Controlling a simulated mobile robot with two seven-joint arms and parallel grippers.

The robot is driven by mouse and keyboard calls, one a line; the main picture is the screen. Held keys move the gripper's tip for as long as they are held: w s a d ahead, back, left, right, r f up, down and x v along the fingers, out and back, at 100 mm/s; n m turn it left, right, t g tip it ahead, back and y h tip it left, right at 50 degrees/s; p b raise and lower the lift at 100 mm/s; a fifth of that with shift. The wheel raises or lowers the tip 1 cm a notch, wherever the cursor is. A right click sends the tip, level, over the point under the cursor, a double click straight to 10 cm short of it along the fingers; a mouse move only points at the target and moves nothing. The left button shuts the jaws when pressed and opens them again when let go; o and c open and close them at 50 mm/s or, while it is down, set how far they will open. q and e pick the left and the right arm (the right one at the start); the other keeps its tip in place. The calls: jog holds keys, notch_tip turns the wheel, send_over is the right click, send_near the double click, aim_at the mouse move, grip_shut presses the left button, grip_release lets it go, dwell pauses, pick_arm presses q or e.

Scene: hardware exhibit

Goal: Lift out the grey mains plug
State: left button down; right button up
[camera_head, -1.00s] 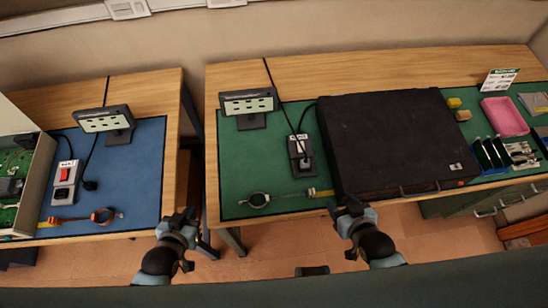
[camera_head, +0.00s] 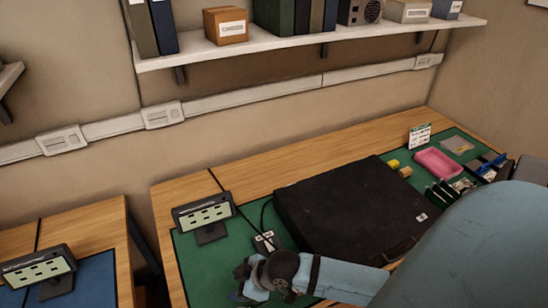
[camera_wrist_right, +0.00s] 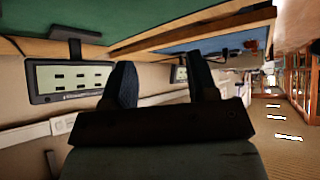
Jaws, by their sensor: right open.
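A small socket block (camera_head: 265,242) with a white label lies on the green mat, with a dark cable by it. My right gripper partly covers it in the head view, and I cannot make out a grey mains plug there. My right gripper (camera_head: 240,284) is over the green mat, on the near side of the block. In the wrist view my right gripper (camera_wrist_right: 164,82) shows two dark fingers apart with nothing between them. My left gripper is out of view.
A big black case (camera_head: 350,208) lies right of the block. A display panel (camera_head: 203,212) stands to its left. A pink tray (camera_head: 437,163) is farther right. A wall shelf (camera_head: 300,42) runs above. Another bench with a blue mat (camera_head: 92,285) is at left.

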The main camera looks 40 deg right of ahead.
jog(key=d+r+n+g+h+b, duration=0.2)
jog(key=d+r+n+g+h, duration=0.45)
jog(key=d, duration=0.85)
jog(key=shift+m+y, duration=0.25)
jog(key=shift+y, duration=0.5)
jog(key=f, duration=0.5)
jog(key=shift+w+a+f, duration=0.15)
jog(key=shift+w+a, duration=0.1)
jog(key=shift+w, duration=0.1)
jog(key=shift+f+p, duration=0.4)
jog(key=shift+f, duration=2.7)
jog(key=shift+s, duration=0.1)
jog(key=shift+c, duration=0.2)
jog(key=c, duration=0.8)
